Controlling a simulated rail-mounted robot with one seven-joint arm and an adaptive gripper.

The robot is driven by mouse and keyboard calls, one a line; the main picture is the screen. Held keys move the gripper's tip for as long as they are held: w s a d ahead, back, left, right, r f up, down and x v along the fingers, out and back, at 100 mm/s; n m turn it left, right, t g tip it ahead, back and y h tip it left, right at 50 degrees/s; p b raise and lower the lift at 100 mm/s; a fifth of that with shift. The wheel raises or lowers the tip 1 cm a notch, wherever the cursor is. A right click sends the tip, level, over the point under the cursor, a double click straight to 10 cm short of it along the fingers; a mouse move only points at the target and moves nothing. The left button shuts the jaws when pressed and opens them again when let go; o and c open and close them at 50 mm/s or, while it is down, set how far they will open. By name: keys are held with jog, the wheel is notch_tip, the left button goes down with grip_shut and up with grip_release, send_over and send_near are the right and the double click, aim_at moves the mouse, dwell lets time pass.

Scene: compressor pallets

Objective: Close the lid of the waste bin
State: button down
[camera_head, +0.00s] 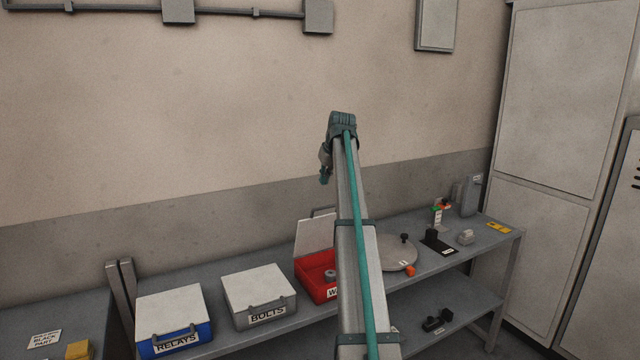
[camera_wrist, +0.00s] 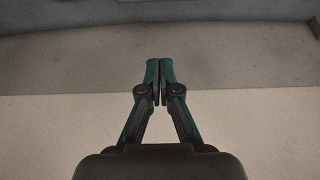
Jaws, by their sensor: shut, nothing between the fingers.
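The waste bin (camera_head: 319,290) is a red box on the bench, its label partly hidden behind my arm. Its pale lid (camera_head: 313,238) stands raised at the back, so the bin is open. A grey round part (camera_head: 330,274) shows inside it. My gripper (camera_head: 324,178) is above the bin and the bench, in front of the wall. In the wrist view my gripper (camera_wrist: 160,75) has its two teal fingertips together, with nothing between them. The wrist view shows no bin. My arm hides the bin's right side.
A blue box marked RELAYS (camera_head: 174,322) and a grey box marked BOLTS (camera_head: 260,295) stand left of the bin, lids shut. A round grey plate (camera_head: 396,254) lies to the right. Beyond it are a black stand (camera_head: 437,243) and small parts. A tall cabinet (camera_head: 560,100) stands far right.

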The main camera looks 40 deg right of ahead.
jog(key=p, duration=0.2)
send_over(323, 219)
jog(key=w+d, duration=0.1)
jog(key=w, duration=0.3)
notch_tip(323, 219, down, 7)
jog(key=s, duration=0.1)
jog(key=s+f+p, duration=0.1)
jog(key=s, duration=0.1)
jog(key=shift+a, duration=0.1)
jog(key=shift+s+p, duration=0.3)
jog(key=shift+s, duration=0.05)
jog(key=shift+s+f, duration=0.1)
jog(key=shift+f, duration=0.05)
